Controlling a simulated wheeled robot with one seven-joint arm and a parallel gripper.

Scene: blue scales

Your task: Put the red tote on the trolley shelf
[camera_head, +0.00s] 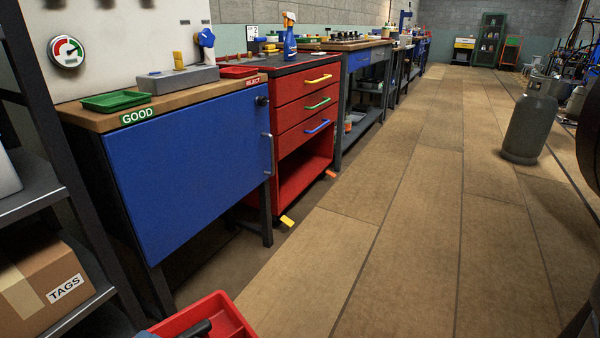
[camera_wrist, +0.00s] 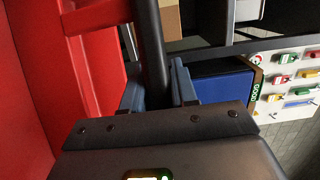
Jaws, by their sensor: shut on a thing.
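The red tote (camera_head: 226,312) shows at the bottom edge of the head view, cut off by the frame, with part of its dark bar handle (camera_head: 197,328). In the wrist view the tote's red wall (camera_wrist: 25,90) fills the left side. My gripper (camera_wrist: 157,92) is shut on the dark handle (camera_wrist: 151,45), which runs between its fingers. The red trolley (camera_head: 302,86) stands beyond the blue-fronted bench. It has several drawers with yellow, green and blue handles. Its open lower shelf (camera_head: 308,183) looks empty.
The blue-fronted bench (camera_head: 190,150) bears a green tray (camera_head: 116,100) and a red tray (camera_head: 238,71). A dark rack with a TAGS box (camera_head: 40,290) stands at the near left. A grey gas cylinder (camera_head: 530,120) stands at right. The wooden floor between is clear.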

